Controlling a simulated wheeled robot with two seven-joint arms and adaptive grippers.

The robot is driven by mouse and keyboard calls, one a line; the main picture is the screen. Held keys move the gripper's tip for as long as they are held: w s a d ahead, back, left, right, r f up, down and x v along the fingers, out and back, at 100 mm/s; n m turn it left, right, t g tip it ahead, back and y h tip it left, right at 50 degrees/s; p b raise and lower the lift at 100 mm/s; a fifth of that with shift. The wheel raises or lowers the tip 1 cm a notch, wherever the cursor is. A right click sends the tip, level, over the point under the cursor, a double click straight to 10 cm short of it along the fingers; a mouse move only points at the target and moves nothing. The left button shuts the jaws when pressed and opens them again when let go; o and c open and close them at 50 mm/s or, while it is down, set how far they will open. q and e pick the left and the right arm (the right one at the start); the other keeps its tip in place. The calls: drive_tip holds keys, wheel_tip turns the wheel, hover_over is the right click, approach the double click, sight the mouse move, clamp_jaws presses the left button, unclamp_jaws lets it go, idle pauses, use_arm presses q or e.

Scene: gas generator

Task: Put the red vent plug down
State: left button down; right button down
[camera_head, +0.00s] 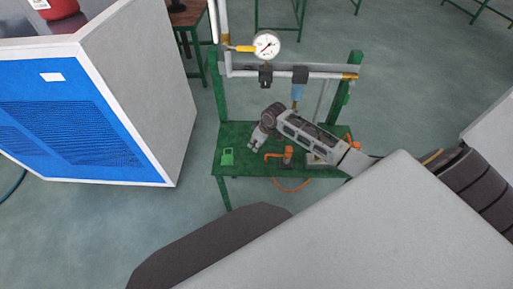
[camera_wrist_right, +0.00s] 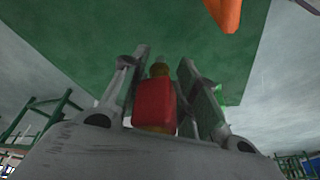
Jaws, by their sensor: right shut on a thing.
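The red vent plug (camera_wrist_right: 154,103) shows in the wrist view between the two fingers of my right gripper (camera_wrist_right: 160,85), with a small yellowish end beyond it. The gripper is shut on it. In the head view my right gripper (camera_head: 256,139) is over the left part of the green bench (camera_head: 235,168), and I cannot make out the plug there. The green surface (camera_wrist_right: 90,45) fills much of the wrist view beyond the fingers; I cannot tell whether the plug touches it. My left gripper is not in view.
A pressure gauge (camera_head: 267,44) and pipe (camera_head: 325,74) stand along the bench's back. A blue and grey cabinet (camera_head: 75,115) stands to the left. Open floor lies between.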

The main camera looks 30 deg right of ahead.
wheel_tip(320, 180, down, 2)
drive_tip(key=shift+f, duration=0.5)
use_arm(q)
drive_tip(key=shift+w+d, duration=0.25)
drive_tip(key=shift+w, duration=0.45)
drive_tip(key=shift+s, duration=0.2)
use_arm(e)
drive_tip(key=shift+f, duration=0.1)
drive_tip(key=c, duration=1)
unclamp_jaws()
drive_tip(key=shift+c, duration=0.2)
